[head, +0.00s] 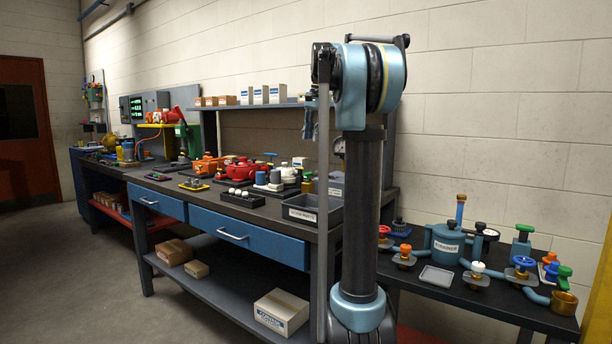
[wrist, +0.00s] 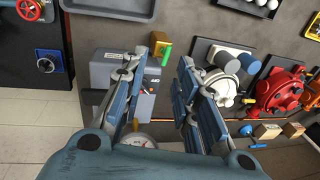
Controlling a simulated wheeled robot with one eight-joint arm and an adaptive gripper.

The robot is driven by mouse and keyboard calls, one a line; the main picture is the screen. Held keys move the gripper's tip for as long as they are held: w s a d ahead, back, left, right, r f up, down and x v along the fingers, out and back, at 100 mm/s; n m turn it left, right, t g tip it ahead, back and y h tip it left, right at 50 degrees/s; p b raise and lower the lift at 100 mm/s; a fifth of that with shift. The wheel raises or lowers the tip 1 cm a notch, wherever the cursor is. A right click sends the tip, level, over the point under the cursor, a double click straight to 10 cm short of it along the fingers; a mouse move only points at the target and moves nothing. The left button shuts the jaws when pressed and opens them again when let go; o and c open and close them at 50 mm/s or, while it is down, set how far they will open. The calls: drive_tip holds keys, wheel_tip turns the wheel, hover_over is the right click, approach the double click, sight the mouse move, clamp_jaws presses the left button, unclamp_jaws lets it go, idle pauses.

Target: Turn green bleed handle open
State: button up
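In the head view, a green handle (head: 565,272) sits at the right end of the small side table, above a brass-coloured fitting. A second green handle (head: 524,230) tops a teal valve further back on that table. I cannot tell which is the bleed handle. In the wrist view my gripper (wrist: 172,70) is open, its two fingers apart with nothing held between them. A small green and yellow block (wrist: 165,50) shows beyond the fingertips.
The side table also holds a teal strainer tank (head: 447,243), a blue-handled valve (head: 523,267), a white-handled valve (head: 478,270) and a grey tray (head: 436,279). The long workbench (head: 263,215) is crowded with motors and pumps, including a red pump (wrist: 283,90).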

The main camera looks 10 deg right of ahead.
drive_tip(key=w+r, duration=0.1)
drive_tip(key=w, duration=0.1)
approach(308, 177)
drive_tip(key=shift+m, duration=0.4)
drive_tip(key=f, duration=0.2)
drive_tip(key=a+f, duration=0.1)
drive_tip(key=f, duration=0.2)
drive_tip(key=w+a+f, duration=0.1)
drive_tip(key=f, duration=0.1)
drive_tip(key=shift+w+f, duration=0.15)
drive_tip(key=shift+f, duration=0.1)
clamp_jaws()
